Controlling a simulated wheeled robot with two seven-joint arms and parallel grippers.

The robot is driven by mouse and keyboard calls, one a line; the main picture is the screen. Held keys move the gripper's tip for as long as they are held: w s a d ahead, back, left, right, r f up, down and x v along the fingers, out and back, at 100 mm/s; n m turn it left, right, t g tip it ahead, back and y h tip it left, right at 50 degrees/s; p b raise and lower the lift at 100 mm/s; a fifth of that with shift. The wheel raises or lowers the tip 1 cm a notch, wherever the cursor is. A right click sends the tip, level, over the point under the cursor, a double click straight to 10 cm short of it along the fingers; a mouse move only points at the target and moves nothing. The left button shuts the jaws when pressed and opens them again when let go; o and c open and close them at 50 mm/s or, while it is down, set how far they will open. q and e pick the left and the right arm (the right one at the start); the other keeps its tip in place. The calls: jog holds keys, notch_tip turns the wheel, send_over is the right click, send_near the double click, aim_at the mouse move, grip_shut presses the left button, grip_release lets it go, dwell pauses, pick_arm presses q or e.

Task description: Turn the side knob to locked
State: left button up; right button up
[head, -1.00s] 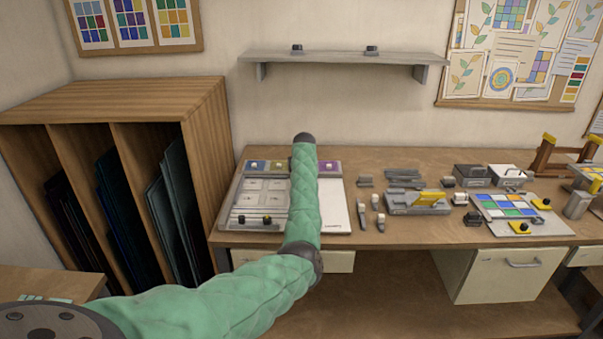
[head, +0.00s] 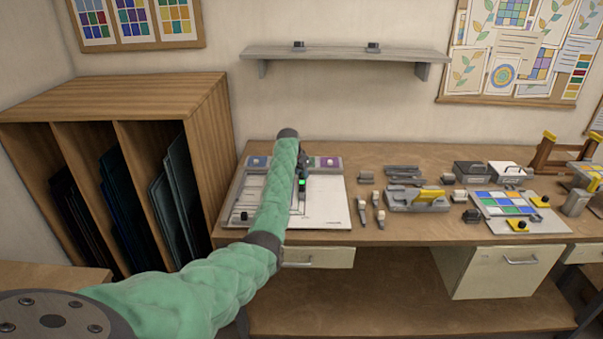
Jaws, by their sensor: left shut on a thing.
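My left arm reaches over the white work board (head: 327,212) at the left of the bench. My left gripper (head: 302,195) is dark with a small green light, partly behind my forearm and low over the board. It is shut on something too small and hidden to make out. A small dark knob (head: 243,216) sits at the board's front left; my arm covers the board's middle. I cannot tell which knob is the side knob or how it is turned. My right gripper is not in view.
To the right are a grey tool with a yellow lever (head: 428,198) and a coloured glass panel (head: 490,203) with yellow-based knobs. A wooden rack (head: 150,95) stands left.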

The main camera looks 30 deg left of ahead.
pick_arm(q)
jog(key=shift+a+m, duration=0.1)
jog(key=shift+m, duration=0.3)
jog(key=shift+h, duration=0.3)
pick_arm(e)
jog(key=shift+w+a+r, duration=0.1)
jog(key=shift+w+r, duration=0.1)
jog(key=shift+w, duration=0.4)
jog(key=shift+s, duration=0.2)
pick_arm(q)
jog(key=o, duration=1)
jog(key=shift+c, duration=0.2)
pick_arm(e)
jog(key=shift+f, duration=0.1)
